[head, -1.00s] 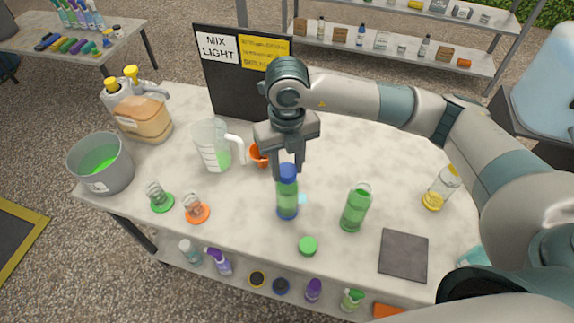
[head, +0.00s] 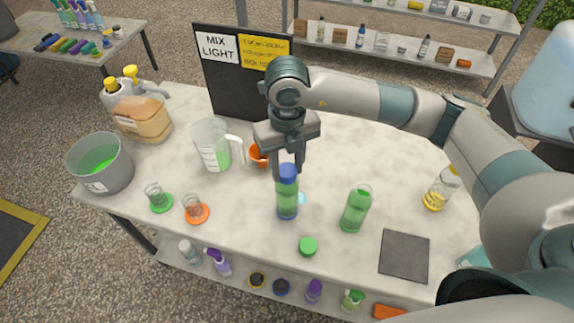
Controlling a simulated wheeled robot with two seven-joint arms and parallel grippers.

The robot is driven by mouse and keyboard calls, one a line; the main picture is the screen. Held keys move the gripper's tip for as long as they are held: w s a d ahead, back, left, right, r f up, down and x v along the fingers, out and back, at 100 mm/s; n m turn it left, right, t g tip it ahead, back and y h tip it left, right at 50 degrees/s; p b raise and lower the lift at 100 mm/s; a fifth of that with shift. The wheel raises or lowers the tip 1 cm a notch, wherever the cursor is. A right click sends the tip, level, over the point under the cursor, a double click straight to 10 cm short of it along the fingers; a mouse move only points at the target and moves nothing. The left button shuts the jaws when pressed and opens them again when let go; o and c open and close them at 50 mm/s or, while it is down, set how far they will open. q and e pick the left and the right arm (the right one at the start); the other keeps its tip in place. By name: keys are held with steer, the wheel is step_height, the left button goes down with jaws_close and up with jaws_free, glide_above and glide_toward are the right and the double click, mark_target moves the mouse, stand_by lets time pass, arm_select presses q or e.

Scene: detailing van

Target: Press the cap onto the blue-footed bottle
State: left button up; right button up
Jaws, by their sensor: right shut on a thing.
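The blue-footed bottle (head: 287,199) stands upright near the middle of the table, with green liquid in it and a blue band at its base. A blue cap (head: 287,172) sits at the top of the bottle, in line with its neck. My right gripper (head: 287,168) points down from above and is shut on the blue cap. Whether the cap is fully seated on the neck cannot be told from here. My left gripper is not in view.
A green bottle (head: 356,209) stands to the right, with a green cap (head: 308,246) lying in front. A measuring jug (head: 211,147), an orange object (head: 259,154) and a grey bucket (head: 101,166) are to the left. A dark mat (head: 404,256) lies at front right.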

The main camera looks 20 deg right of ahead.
stand_by(0.3)
stand_by(0.4)
steer(key=o, duration=1.6)
steer(key=shift+o, duration=0.2)
steer(key=shift+r, duration=0.1)
steer(key=shift+r+p, duration=1.35)
steer(key=shift+r, duration=2.05)
jaws_close()
steer(key=shift+f+b, duration=2.4)
steer(key=shift+f, duration=0.1)
